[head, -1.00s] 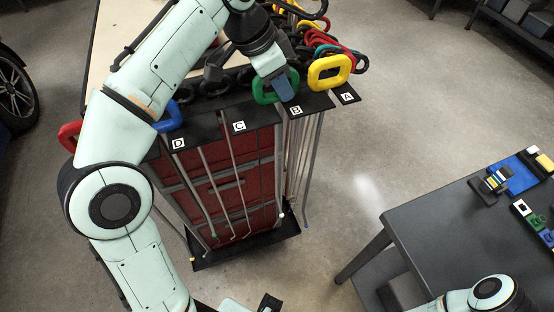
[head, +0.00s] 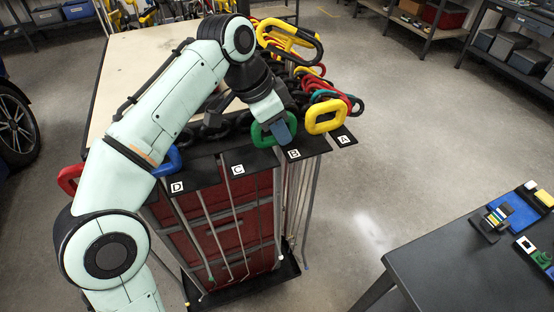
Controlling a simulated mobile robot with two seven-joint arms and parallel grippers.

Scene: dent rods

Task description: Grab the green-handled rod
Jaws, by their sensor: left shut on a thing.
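The green-handled rod (head: 262,136) hangs on the rack at the slot next to label B. Its green loop handle sits above the rack's front edge. My left gripper (head: 281,130) comes down from above and is shut on the right side of the green handle. The fingers hide part of the loop. The rod's shaft runs down among several grey shafts, and I cannot single it out for its whole length. My right gripper is not in the head view.
A yellow handle (head: 325,117) hangs close right of the green one, near label A. A blue handle (head: 168,160) and a red handle (head: 69,179) are at the left. Black, red and yellow handles crowd behind. A dark table (head: 470,262) stands at the right; the floor between is clear.

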